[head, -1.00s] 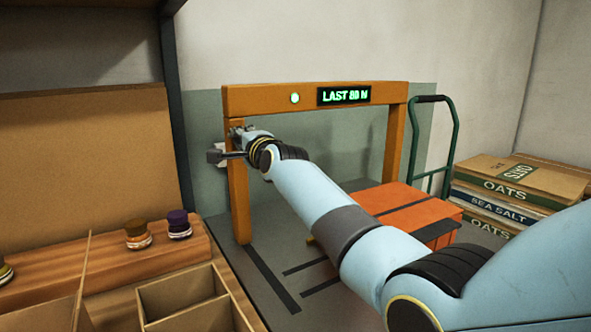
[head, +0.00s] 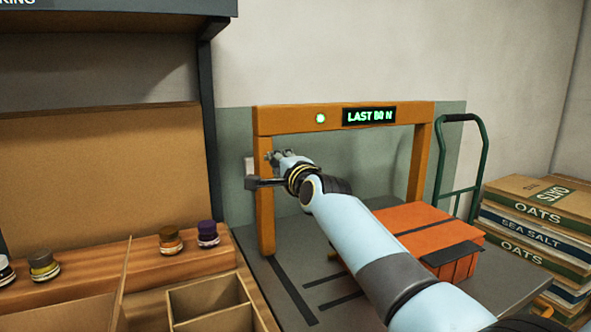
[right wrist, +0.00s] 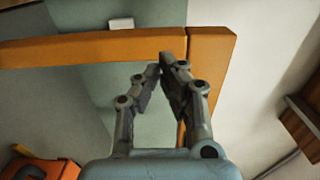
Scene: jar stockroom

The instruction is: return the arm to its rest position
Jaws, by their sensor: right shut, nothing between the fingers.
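My right arm (head: 355,240) reaches from the lower right of the head view toward the left post of the orange frame (head: 264,225). My right gripper (head: 272,157) is at its far end, in front of that post's upper part. In the right wrist view the gripper (right wrist: 160,62) shows its fingers drawn together at the tips with nothing between them. The orange frame (right wrist: 80,50) lies beyond the fingers there. I cannot tell whether the gripper touches the post. My left gripper is not in view.
A wooden bench with small jars (head: 171,239) and a divided box (head: 210,296) is at the left. An orange crate (head: 425,240) sits behind my arm. A lit sign reads "LAST" (head: 369,116).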

